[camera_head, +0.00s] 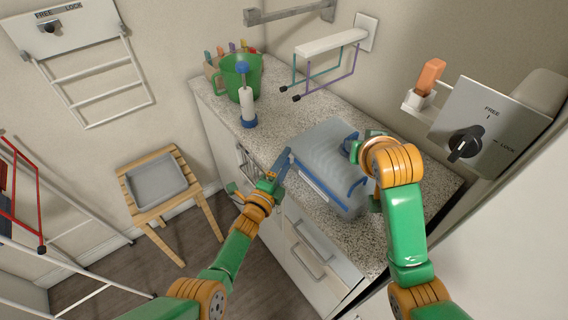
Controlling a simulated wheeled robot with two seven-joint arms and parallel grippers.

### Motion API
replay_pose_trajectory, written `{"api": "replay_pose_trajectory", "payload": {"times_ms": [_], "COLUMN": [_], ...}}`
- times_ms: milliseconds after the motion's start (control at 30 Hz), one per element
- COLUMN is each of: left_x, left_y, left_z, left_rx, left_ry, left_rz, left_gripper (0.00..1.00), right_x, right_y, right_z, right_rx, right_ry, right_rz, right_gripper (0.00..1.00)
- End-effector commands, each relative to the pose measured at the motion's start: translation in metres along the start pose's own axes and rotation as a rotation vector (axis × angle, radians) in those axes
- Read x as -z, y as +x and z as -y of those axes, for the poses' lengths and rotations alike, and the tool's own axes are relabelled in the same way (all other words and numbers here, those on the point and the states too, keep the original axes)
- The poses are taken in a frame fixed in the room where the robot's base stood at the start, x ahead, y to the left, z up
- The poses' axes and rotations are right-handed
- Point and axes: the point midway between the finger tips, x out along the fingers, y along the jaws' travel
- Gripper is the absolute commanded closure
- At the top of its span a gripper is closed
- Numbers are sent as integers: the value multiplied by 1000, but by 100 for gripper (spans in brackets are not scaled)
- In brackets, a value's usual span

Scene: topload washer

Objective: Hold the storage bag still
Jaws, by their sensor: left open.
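The storage bag (321,143) is a pale blue, box-shaped bag with a darker blue edge, lying on the speckled counter. My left gripper (279,168) is open at the bag's left front side, close to its edge; I cannot tell whether it touches. My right gripper (352,147) is at the bag's right side, over or against its upper right part. My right wrist hides much of this gripper, so its finger opening and any contact are unclear.
The counter (285,112) also holds a green bucket (238,76) and a white bottle with a blue base (247,105). A wall rack (330,43) hangs behind. A control panel (490,125) stands at the right. A wooden stool (165,190) bears a grey tray.

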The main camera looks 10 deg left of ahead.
Motion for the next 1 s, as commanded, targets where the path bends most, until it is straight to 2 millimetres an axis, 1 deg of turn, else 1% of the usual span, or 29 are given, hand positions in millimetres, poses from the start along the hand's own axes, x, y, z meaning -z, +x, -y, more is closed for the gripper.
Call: {"api": "replay_pose_trajectory", "payload": {"times_ms": [233,267,300,367,400,467,500,1000], "left_x": [0,0,0,0,0,0,0,0], "left_y": [1,1,1,1,1,1,1,1], "left_z": [0,0,0,0,0,0,0,-1], "left_rx": [-1,-1,-1,-1,-1,-1,-1,-2], "left_ry": [-2,-2,-2,-2,-2,-2,-2,-2], "left_rz": [0,0,0,0,0,0,0,1], "left_gripper": [32,35,46,62,73,89,100,100], "right_x": [0,0,0,0,0,0,0,0], "right_y": [0,0,0,0,0,0,0,0], "right_z": [0,0,0,0,0,0,0,0], "right_rx": [0,0,0,0,0,0,0,0], "right_ry": [0,0,0,0,0,0,0,0], "right_rz": [0,0,0,0,0,0,0,0], "right_gripper": [50,50,50,50,50,50,50,50]}}
